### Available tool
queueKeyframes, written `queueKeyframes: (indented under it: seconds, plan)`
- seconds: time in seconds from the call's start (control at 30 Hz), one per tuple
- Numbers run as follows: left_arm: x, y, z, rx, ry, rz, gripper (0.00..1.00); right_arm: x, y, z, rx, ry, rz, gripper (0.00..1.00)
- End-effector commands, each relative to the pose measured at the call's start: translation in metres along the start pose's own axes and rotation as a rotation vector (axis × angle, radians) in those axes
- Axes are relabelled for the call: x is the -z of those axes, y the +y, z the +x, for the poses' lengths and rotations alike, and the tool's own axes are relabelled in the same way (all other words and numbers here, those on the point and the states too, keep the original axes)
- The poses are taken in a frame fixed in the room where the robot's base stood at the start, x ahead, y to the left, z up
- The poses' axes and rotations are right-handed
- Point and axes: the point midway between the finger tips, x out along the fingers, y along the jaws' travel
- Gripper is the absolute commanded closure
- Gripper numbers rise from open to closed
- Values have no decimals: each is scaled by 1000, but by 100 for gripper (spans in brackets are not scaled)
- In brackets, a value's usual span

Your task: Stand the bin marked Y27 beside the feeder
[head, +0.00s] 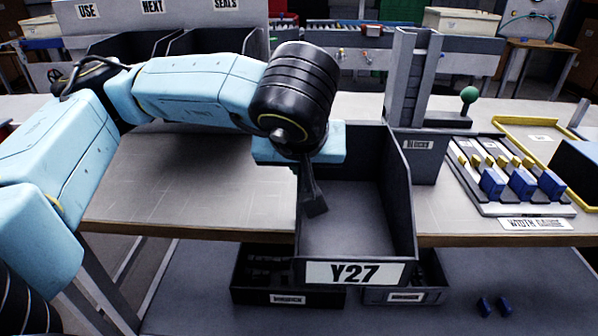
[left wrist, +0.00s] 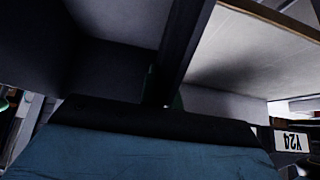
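The bin marked Y27 (head: 355,228) is a dark grey open bin with a white label on its front. In the head view its front end overhangs the table's front edge. It looks empty. My left gripper (head: 313,198) reaches down over the bin's left wall, with a finger inside; it appears shut on that wall. In the left wrist view the bin's wall (left wrist: 186,45) runs up to the gripper. The feeder (head: 410,85) is a grey tower with a labelled lower box, just behind the bin's right side. My right gripper is not in view.
A green-knobbed lever (head: 468,96) and a rack with blue blocks (head: 510,180) are right of the feeder. Two dark bins (head: 290,299) (head: 405,296) sit on the lower shelf. The tabletop (head: 165,180) left of Y27 is clear. An upside-down label (left wrist: 292,141) resembles Y24.

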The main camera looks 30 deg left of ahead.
Motion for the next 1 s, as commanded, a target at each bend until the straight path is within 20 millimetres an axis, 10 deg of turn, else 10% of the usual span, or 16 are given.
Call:
queueKeyframes:
  seconds: [1.0]
  plan:
    - [71,3,74,1,2,-2,100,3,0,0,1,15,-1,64]
